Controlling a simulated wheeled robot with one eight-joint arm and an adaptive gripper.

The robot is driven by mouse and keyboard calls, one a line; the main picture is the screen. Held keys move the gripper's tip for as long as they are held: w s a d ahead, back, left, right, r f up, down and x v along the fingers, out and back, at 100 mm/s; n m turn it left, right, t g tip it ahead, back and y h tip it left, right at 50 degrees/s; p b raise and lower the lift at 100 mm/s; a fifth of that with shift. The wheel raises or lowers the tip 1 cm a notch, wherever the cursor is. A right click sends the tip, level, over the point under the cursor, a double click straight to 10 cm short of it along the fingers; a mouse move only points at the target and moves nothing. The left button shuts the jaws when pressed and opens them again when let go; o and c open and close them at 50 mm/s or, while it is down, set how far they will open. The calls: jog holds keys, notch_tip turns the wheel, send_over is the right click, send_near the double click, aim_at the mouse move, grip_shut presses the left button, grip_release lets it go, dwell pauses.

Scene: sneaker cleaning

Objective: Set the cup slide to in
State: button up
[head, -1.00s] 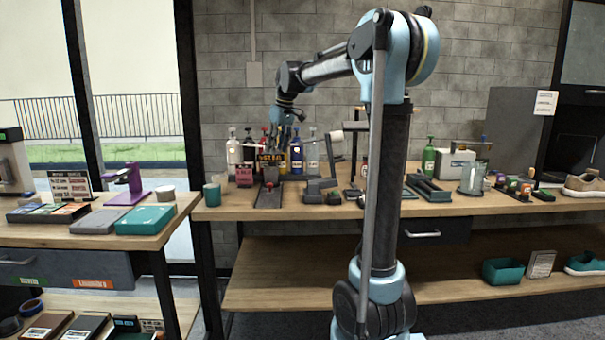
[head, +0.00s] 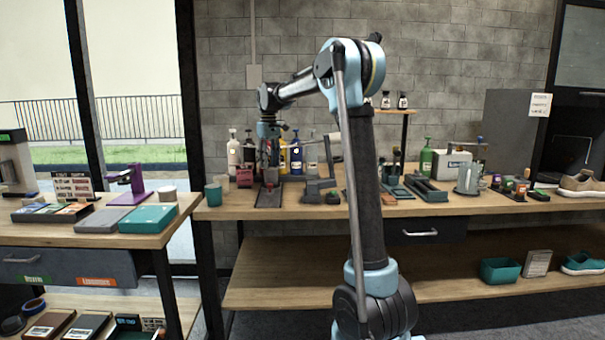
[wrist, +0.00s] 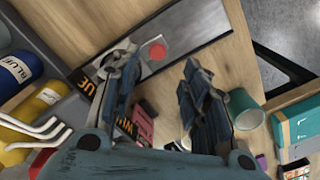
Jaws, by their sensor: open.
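A long, narrow dark slide track (head: 269,197) lies on the workbench, pointing toward the bench's front edge. In the wrist view the track (wrist: 195,45) has a grey face with a dark border, and a round red knob (wrist: 154,50) sits near its end. I take this to be the cup slide; no in or out mark is readable. My gripper (wrist: 158,58) is open and empty, pointing down, with the red knob showing between its fingertips. I cannot tell whether it touches the knob. In the head view my gripper (head: 269,160) is over the track's far end.
A teal cup (head: 213,194) stands left of the track; it also shows in the wrist view (wrist: 243,108). A pink box (head: 245,176) is close by on the left. Several bottles, including a white one (head: 234,155), stand behind. A dark grey tool (head: 318,188) is on the right.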

aim_at(270, 185)
notch_tip(270, 185, down, 10)
jog(key=shift+s+a+r, duration=0.1)
jog(key=shift+a+r, duration=0.05)
jog(key=shift+r, duration=0.1)
jog(key=s, duration=1.2)
jog(key=shift+s+a+r, duration=0.1)
jog(key=shift+a+r, duration=0.05)
jog(key=shift+a, duration=0.05)
notch_tip(270, 185, up, 17)
jog(key=s+d+f+m, duration=0.2)
jog(key=s+d+f, duration=0.4)
jog(key=s+d, duration=0.4)
jog(key=shift+s+d+m+t, duration=0.35)
jog(key=shift+d+m+t, duration=0.05)
jog(key=shift+d, duration=0.75)
jog(key=shift+o, duration=0.2)
jog(key=shift+f, duration=0.1)
jog(key=w+a+r+n, duration=0.3)
jog(key=w+a+r, duration=0.4)
jog(key=w+a, duration=0.45)
jog(key=shift+g, duration=0.4)
jog(key=f, duration=1.2)
jog(key=s+f, duration=0.1)
jog(key=f, duration=0.4)
jog(key=shift+a+f, duration=0.4)
jog(key=shift+c, duration=0.4)
